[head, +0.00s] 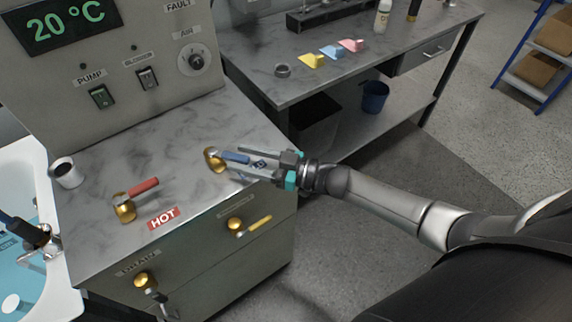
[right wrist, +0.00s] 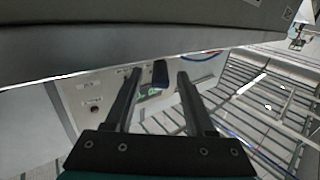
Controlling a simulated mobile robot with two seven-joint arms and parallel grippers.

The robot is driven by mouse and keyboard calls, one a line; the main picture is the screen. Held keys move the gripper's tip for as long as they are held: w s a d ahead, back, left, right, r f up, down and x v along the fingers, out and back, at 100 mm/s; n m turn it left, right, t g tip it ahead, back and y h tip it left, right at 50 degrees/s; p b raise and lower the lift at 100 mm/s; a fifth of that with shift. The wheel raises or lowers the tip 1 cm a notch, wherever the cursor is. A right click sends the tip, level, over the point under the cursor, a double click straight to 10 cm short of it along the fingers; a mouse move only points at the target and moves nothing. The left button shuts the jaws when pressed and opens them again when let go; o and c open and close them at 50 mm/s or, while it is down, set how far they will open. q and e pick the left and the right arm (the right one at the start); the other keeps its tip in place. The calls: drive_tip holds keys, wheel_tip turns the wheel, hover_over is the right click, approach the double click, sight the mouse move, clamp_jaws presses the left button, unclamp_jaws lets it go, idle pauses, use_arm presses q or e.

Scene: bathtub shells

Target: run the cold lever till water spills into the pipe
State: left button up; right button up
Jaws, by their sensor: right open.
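The cold lever (head: 236,157) is a blue handle on a brass valve body (head: 214,158) on the grey marbled bench top. My right gripper (head: 238,161) is open, with one finger on each side of the blue handle. In the right wrist view, the dark blue handle end (right wrist: 160,73) shows between the fingers of my right gripper (right wrist: 160,78); I cannot tell whether they touch it. A short pale tube with a dark opening (head: 66,172) stands at the bench's left; I cannot tell whether it is the pipe. I see no running water. My left gripper is not in view.
The red hot lever (head: 144,187) stands left of the cold one, near the HOT label (head: 163,218). A yellow lever (head: 258,226) and a brass drain fitting (head: 143,280) project from the front. The control panel (head: 120,60) rises behind. A filled tub (head: 22,270) stands left.

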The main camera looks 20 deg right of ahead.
drive_tip(key=v, duration=1)
drive_tip(key=shift+c, duration=0.2)
